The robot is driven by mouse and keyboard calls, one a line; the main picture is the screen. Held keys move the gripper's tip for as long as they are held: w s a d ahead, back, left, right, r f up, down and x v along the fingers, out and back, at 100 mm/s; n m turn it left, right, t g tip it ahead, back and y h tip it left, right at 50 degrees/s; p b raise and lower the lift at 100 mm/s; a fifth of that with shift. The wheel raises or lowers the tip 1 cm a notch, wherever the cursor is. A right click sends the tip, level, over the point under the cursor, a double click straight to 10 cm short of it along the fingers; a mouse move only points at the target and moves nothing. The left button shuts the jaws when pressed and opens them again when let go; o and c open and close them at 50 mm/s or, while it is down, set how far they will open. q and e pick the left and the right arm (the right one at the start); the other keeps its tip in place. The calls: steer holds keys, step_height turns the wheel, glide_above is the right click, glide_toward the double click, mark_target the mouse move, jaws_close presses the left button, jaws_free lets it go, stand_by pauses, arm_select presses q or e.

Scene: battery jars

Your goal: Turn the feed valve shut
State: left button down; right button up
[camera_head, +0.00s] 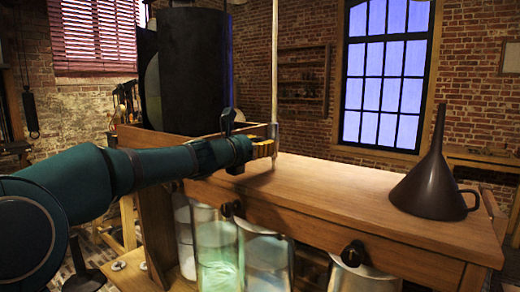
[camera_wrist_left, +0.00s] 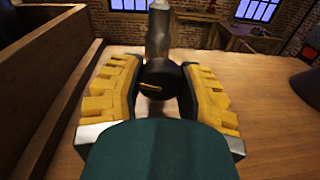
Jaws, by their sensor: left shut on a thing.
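The feed valve shows in the left wrist view as a dark round knob (camera_wrist_left: 160,82) with a short yellowish mark, at the foot of an upright grey metal pipe (camera_wrist_left: 158,35). In the head view the pipe (camera_head: 274,70) rises from the wooden bench top; the knob is hidden there by my gripper. My left gripper (camera_head: 262,149) has yellow ridged fingers and reaches in from the left. In the wrist view its fingers (camera_wrist_left: 160,72) are on both sides of the knob, shut on it. My right gripper is in neither view.
A dark brown funnel (camera_head: 434,185) stands on the right of the bench top (camera_head: 330,192). A large black cylinder (camera_head: 195,70) stands behind my arm at the left. Glass jars (camera_head: 218,250) sit below the bench. The middle of the bench top is clear.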

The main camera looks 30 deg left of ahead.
arm_select(q)
steer(key=m+b, duration=0.2)
steer(key=m, duration=0.4)
steer(key=shift+f+y+b, duration=0.1)
steer(key=shift+y+b, duration=0.2)
steer(key=shift+b, duration=0.05)
steer(key=m+b, duration=0.2)
steer(key=m, duration=0.3)
steer(key=shift+m+y+b, duration=0.5)
steer(key=shift+m+b, duration=0.15)
steer(key=shift+m, duration=1.05)
steer(key=c, duration=0.5)
jaws_free()
steer(key=shift+a, duration=0.1)
steer(key=shift+s, duration=0.1)
steer(key=s, duration=0.7)
steer(key=s+a+r, duration=0.1)
steer(key=s, duration=0.3)
steer(key=shift+s, duration=0.35)
